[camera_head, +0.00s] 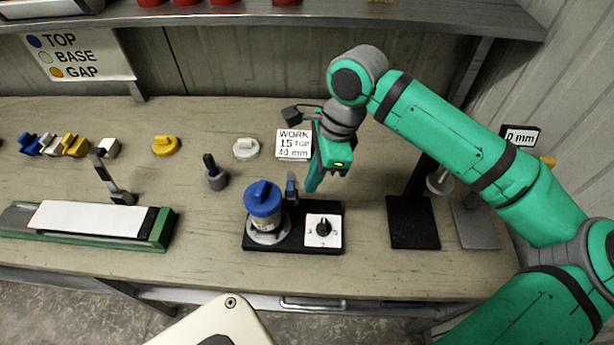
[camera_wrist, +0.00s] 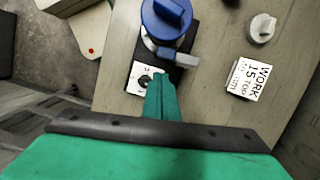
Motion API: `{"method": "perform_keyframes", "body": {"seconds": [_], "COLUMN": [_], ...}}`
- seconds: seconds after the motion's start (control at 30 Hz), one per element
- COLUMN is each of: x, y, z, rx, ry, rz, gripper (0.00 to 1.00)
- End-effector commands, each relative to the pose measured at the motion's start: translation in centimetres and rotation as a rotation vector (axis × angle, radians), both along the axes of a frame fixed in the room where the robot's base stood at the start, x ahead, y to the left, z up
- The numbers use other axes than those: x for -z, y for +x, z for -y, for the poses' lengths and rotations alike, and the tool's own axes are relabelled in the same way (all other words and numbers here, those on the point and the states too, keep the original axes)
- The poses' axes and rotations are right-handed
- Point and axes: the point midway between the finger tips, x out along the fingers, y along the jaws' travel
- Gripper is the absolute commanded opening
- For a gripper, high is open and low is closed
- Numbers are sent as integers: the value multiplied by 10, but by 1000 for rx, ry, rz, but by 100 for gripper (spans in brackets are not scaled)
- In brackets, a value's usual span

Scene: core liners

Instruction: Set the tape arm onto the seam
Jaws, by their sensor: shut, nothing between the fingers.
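A core liner with a blue cap (camera_head: 263,198) and a pale lower body (camera_head: 268,227) stands upright on a black base (camera_head: 335,243). A small grey-blue upright piece (camera_head: 291,190), which looks like the tape arm, stands right beside the liner. In the wrist view a grey piece (camera_wrist: 185,60) shows by the blue cap (camera_wrist: 167,18); whether it touches the liner's seam I cannot tell. My green gripper (camera_head: 313,183) is shut and empty, over the back right of the base, just right of the upright piece. In the wrist view its fingertips (camera_wrist: 161,80) partly cover the dial plate (camera_wrist: 142,77).
A white dial (camera_head: 323,230) sits on the base's right half. A WORK sign (camera_head: 294,144) stands behind. Loose caps (camera_head: 165,146) lie along the back. The bench between tray and base is mostly clear.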

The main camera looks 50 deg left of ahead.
Motion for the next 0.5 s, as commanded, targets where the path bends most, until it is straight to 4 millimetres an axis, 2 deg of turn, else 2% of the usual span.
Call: {"method": "perform_keyframes", "body": {"seconds": [0.1, 0.3, 0.5], "x": [0, -44, -78], "y": [13, 20, 27], "z": [12, 15, 21], "rx": [0, -5, -3], "ry": [2, 1, 1], "rz": [-3, 2, 1], "gripper": [0, 0, 0]}}
